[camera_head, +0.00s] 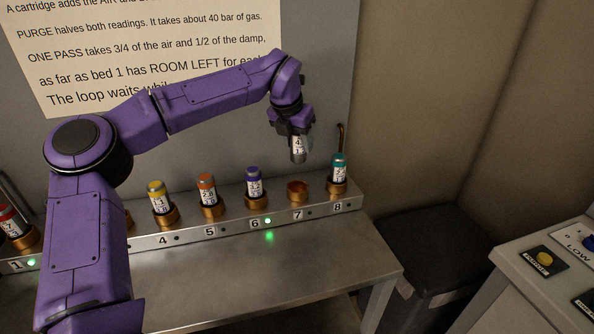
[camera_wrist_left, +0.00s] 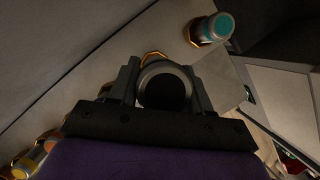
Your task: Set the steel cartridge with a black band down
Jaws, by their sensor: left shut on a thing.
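The steel cartridge with a black band (camera_head: 298,153) hangs upright below my left gripper (camera_head: 296,131) in the head view. It carries a white label with dark print. The gripper is shut on its upper end. In the left wrist view the cartridge's round dark top (camera_wrist_left: 165,88) sits between the two fingers. The cartridge is above the empty copper socket 7 (camera_head: 298,186), with a gap between them. Part of a copper rim (camera_wrist_left: 153,56) shows behind the cartridge in the wrist view. My right gripper is in neither view.
A teal-topped cartridge (camera_head: 339,166) stands in socket 8, close on the right. A purple-topped cartridge (camera_head: 254,181) stands in socket 6, with green lights by it. Orange, yellow and red-topped cartridges stand farther left. The metal bench (camera_head: 290,275) in front is clear.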

